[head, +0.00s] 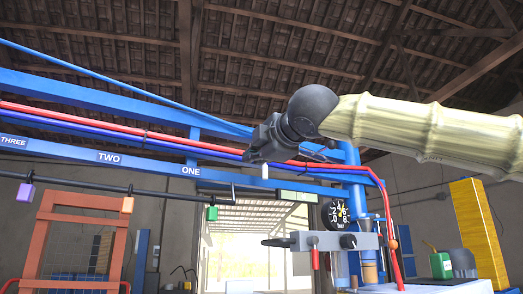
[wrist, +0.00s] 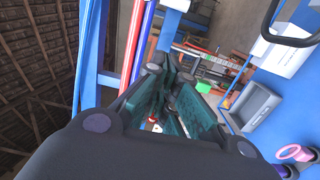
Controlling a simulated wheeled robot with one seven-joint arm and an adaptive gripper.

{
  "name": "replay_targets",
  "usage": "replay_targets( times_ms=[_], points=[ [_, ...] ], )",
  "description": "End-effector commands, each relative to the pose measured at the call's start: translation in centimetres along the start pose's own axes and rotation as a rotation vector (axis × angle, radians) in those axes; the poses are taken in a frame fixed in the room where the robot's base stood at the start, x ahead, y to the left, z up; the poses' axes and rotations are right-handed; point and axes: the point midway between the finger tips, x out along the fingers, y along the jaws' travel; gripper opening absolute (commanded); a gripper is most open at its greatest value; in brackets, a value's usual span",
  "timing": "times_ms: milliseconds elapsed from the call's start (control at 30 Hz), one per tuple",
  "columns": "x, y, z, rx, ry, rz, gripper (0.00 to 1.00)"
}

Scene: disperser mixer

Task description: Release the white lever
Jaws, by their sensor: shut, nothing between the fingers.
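My gripper (head: 258,152) is raised in front of the blue beam and the red and blue pipes in the head view. In the wrist view its dark teal fingers (wrist: 172,112) are close together and hold nothing. A small white upright piece (head: 265,171), which looks like the white lever, shows just below the gripper in the head view. A small white and red bit (wrist: 154,127) shows by the fingers in the wrist view. The fingers hide part of it, so I cannot tell whether they touch it.
Purple (head: 25,192), orange (head: 127,204) and green (head: 212,213) blocks hang from a black rod (head: 150,192) at the left. A round gauge (head: 340,213) stands above a grey valve block (head: 335,241) at the right.

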Motion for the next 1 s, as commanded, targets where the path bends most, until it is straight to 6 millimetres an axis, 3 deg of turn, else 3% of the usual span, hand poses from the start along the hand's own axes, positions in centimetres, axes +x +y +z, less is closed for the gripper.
replay_targets(
  times_ms=[400,700,1000],
  points=[
    [6.7,0.4,0.5,0.002,-0.002,-0.001,0.0],
    [7.2,0.2,3.4,0.001,-0.001,0.001,0.0],
    [7.4,0.0,3.9,0.001,0.0,0.001,0.0]
  ],
)
